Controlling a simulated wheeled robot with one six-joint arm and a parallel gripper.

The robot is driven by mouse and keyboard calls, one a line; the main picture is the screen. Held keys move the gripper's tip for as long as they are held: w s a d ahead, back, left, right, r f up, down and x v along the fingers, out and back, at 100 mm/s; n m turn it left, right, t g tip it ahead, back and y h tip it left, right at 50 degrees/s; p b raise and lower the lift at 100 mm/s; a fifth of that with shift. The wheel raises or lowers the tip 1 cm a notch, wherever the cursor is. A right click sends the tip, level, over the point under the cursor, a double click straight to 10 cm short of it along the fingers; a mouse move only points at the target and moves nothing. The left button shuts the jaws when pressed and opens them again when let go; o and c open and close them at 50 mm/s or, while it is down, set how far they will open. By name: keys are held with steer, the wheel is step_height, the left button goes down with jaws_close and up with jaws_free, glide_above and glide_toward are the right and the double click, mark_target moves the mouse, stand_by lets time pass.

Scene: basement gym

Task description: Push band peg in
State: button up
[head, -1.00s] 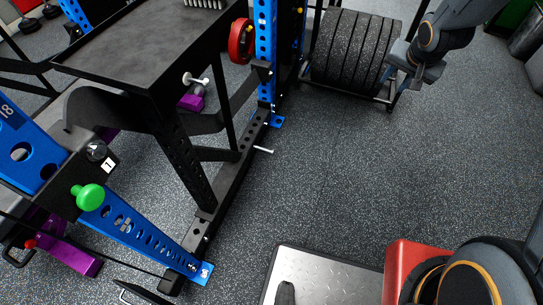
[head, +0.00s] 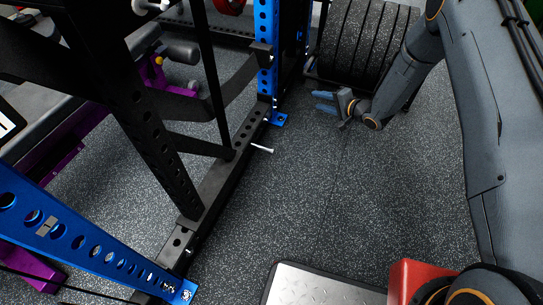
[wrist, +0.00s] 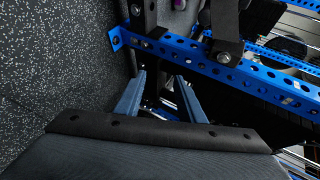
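A silver band peg (head: 262,149) sticks out to the right from the black base rail (head: 225,172) of the rack, low over the floor. A second pale peg (head: 150,6) shows at the top edge, on the dark frame. My gripper (head: 322,101) is in the upper middle of the head view, to the right of the blue upright and farther back than the low peg. Its blue-grey fingers point left and stand apart with nothing between them. In the wrist view the spread fingers (wrist: 158,95) face the blue rack beam (wrist: 215,68). I cannot make out the low peg there.
A blue upright (head: 266,50) stands close to the left of my gripper. Black weight plates (head: 360,40) are racked behind it. A metal plate (head: 318,287) and a red block (head: 418,277) are at the bottom. The speckled floor between is clear.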

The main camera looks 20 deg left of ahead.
steer(key=s+a+f+m+g+y+b, duration=0.1)
steer(key=s+a+f+y+b, duration=0.15)
steer(key=f, duration=0.45)
steer(key=s+a+f+g+y+b, duration=0.2)
steer(key=s+a+f+b, duration=0.15)
steer(key=f, duration=0.35)
steer(key=m+g+y+b, duration=0.1)
steer(key=g+y+b, duration=0.2)
steer(key=b, duration=0.2)
glide_toward(274, 152)
steer(key=a, duration=0.2)
steer(key=w+a, duration=0.1)
steer(key=a, duration=0.1)
steer(key=shift+f, duration=0.3)
steer(key=shift+w+a+b, duration=0.2)
steer(key=shift+a+b, duration=0.75)
steer(key=shift+a, duration=2.9)
jaws_close()
